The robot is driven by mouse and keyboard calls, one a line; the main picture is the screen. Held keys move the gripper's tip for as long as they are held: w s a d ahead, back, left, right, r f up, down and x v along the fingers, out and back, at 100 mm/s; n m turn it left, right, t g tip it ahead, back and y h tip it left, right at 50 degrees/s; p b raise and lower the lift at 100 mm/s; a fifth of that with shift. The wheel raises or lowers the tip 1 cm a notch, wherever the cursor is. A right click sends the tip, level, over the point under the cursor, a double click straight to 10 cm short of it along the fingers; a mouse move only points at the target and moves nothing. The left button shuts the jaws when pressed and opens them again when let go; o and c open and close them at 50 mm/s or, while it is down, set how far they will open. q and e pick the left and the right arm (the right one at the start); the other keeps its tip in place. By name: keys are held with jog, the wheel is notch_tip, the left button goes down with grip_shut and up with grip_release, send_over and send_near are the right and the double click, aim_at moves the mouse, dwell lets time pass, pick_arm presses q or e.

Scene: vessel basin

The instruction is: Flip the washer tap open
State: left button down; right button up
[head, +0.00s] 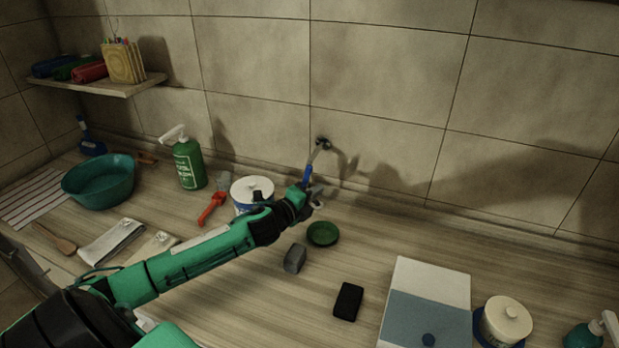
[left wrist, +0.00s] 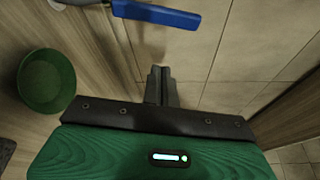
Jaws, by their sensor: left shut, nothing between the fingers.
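The washer tap (head: 322,145) is fixed to the tiled wall, with a pale metal body. Its blue lever (head: 307,176) hangs down and forward from the wall in the head view. The blue lever also shows large at the top of the left wrist view (left wrist: 155,14), with part of the metal body at its left. My left gripper (head: 317,192) is beside the lower end of the lever, partly hidden by my arm. Its fingers (left wrist: 160,72) are together and empty, apart from the lever in the wrist view. My right gripper does not show.
A green dish (head: 322,233) lies on the counter below the tap, near my gripper. A white tub (head: 251,187) stands behind my forearm. A grey block (head: 295,258), a black block (head: 348,301) and a white-and-blue box (head: 428,300) are nearer.

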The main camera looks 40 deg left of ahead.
aim_at(309, 175)
pick_arm(q)
jog(key=w+a+p, duration=0.2)
jog(key=a+p, duration=0.1)
jog(key=shift+w+a+r, duration=0.2)
jog(key=shift+r, duration=0.2)
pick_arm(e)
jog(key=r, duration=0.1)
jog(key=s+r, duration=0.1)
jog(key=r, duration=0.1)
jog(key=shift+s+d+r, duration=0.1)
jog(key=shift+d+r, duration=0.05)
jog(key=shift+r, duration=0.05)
pick_arm(q)
jog(key=shift+s+a+f+n+t+b, duration=0.15)
jog(key=shift+a+n+t+b, duration=0.2)
jog(key=shift+n+b, duration=0.5)
jog(key=shift+a+r+n+t+h+b, duration=0.3)
jog(key=shift+a+r+n+b, duration=0.15)
jog(key=shift+n, duration=0.2)
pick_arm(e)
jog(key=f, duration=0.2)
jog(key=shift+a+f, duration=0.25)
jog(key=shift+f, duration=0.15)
pick_arm(q)
jog(key=shift+d, duration=0.1)
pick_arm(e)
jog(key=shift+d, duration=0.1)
